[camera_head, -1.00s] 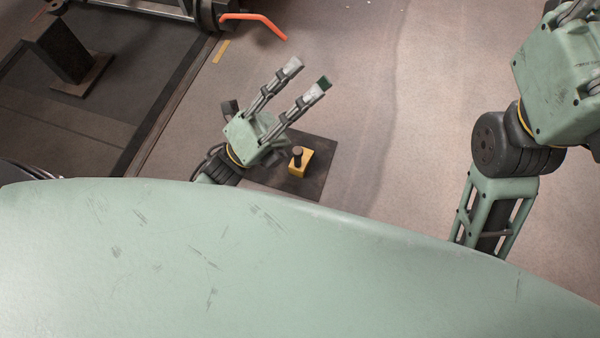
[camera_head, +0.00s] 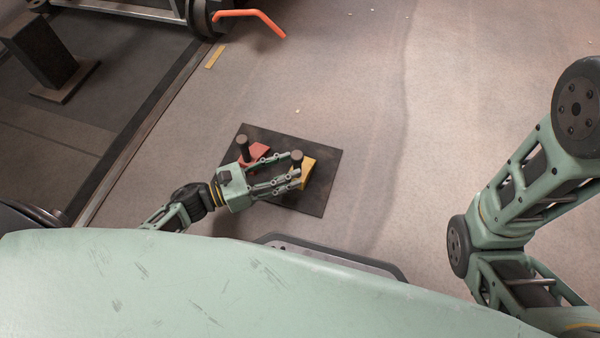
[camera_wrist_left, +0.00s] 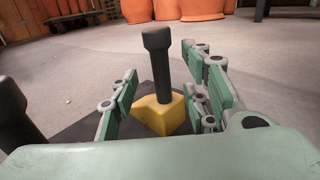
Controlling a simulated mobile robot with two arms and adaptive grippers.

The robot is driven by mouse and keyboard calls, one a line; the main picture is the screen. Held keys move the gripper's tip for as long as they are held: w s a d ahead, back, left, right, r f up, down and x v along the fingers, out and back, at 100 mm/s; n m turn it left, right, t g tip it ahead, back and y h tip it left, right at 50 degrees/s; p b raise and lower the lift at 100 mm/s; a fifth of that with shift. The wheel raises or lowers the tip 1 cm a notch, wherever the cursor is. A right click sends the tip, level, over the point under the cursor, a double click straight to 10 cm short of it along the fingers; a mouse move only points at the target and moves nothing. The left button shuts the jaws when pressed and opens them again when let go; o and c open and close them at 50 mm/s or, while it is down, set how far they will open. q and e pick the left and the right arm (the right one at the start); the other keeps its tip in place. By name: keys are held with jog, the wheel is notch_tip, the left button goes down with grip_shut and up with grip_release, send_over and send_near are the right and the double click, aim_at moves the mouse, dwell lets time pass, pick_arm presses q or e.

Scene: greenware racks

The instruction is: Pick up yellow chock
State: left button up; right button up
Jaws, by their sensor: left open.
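The yellow chock (camera_head: 306,175) sits on a dark mat (camera_head: 318,203) on the floor and has an upright black peg-like handle. A red chock (camera_head: 258,150) with a similar black handle stands to its left on the same mat. My left gripper (camera_head: 296,170) is open, low over the mat, with its fingers reaching to the yellow chock. In the left wrist view the yellow chock (camera_wrist_left: 160,117) and its handle (camera_wrist_left: 157,62) stand between the two spread fingers (camera_wrist_left: 163,95). I cannot tell whether a finger touches it. My right arm shows at the right, its gripper out of frame.
A wheeled rack with an orange lever (camera_head: 252,17) stands at the top left, by a dark post (camera_head: 42,50) on a base. Several orange pots (camera_wrist_left: 180,10) stand far off in the wrist view. The floor right of the mat is clear.

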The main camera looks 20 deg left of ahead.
aim_at(296, 165)
pick_arm(q)
jog(key=b+x, duration=0.1)
jog(key=x, duration=0.2)
jog(key=shift+w+d, duration=0.1)
jog(key=shift+w, duration=0.05)
grip_shut()
dwell(0.3)
dwell(0.3)
